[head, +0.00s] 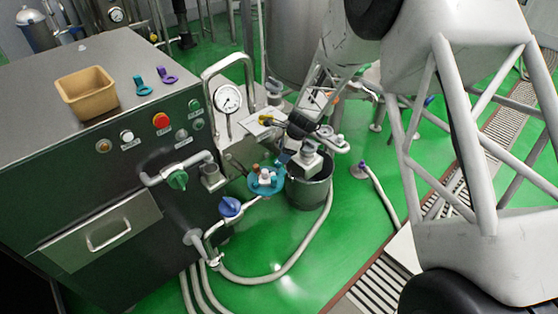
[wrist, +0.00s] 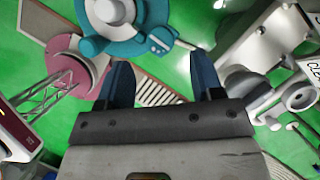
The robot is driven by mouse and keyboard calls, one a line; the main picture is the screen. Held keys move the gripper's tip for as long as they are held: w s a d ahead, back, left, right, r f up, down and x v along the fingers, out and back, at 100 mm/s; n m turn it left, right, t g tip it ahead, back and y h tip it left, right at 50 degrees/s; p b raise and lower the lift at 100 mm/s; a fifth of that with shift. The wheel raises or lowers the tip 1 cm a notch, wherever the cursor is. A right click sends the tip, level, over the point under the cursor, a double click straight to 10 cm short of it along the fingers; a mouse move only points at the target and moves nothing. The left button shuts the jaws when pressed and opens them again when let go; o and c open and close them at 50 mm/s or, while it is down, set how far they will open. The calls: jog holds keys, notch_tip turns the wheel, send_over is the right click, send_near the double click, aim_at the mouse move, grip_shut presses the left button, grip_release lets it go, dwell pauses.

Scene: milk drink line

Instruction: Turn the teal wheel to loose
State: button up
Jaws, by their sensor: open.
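The teal wheel (head: 254,184) sits on the pipework in front of the steel cabinet in the head view, with a pale hub at its centre. In the wrist view the teal wheel (wrist: 125,48) fills the top, partly cut off by the frame edge. My gripper (wrist: 160,72) has two dark blue fingers spread apart with nothing between them. The left fingertip is close to the wheel's lower rim; I cannot tell whether it touches. In the head view my gripper is beside the wheel, small and hard to make out.
A dark bucket (head: 316,192) stands right of the wheel. A blue-handled valve (head: 231,207) and a green-handled valve (head: 177,180) are to its left. A pressure gauge (head: 228,99) is above. Pale hoses (head: 290,263) curve over the green floor. A pink disc (wrist: 66,62) shows in the wrist view.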

aim_at(278, 163)
jog(key=shift+x, duration=2.55)
jog(key=c, duration=0.9)
